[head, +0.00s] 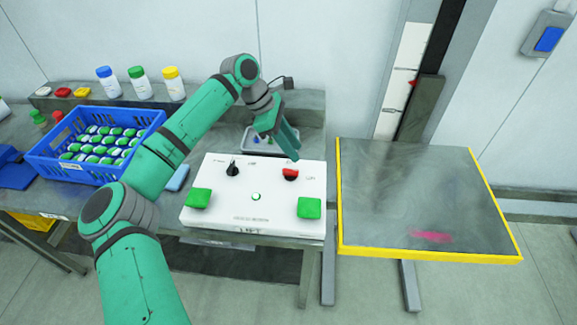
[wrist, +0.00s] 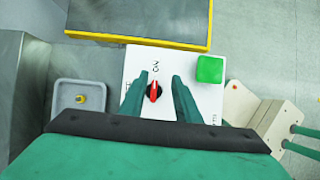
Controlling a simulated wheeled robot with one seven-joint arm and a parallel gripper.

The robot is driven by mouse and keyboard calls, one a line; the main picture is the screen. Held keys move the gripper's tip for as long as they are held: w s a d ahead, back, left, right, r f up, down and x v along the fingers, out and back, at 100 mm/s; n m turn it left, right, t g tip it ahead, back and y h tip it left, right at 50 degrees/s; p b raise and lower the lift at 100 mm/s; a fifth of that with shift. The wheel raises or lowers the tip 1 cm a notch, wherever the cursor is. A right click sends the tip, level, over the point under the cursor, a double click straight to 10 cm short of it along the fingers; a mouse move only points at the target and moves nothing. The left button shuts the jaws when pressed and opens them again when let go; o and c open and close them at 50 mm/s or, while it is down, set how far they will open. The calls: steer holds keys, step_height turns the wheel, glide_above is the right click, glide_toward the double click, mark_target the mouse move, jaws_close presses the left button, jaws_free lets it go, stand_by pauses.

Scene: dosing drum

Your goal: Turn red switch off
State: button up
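The red switch (head: 290,174) is a rotary knob on the upper right of the white control panel (head: 245,228). In the wrist view the red switch (wrist: 154,92) shows between my two fingers, with small markings beside it. My gripper (head: 294,158) is just above and behind the switch in the head view. In the wrist view my gripper (wrist: 162,80) is open, with a gap on both sides of the knob. I see no contact with it. The fine print by the switch is too small to read.
The panel also holds a black knob (head: 232,168), a left green button (head: 198,198), a right green button (head: 309,208) and a small round centre button (head: 256,197). A grey tray (head: 262,146) stands behind. A yellow-edged table (head: 420,200) stands right, a blue crate (head: 98,150) left.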

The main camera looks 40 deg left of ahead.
steer(key=y, duration=0.1)
glide_toward(290, 169)
step_height(290, 169, up, 2)
steer(key=x, duration=1)
steer(key=shift+s+a+f, duration=0.2)
steer(key=shift+s+f, duration=0.05)
jaws_close()
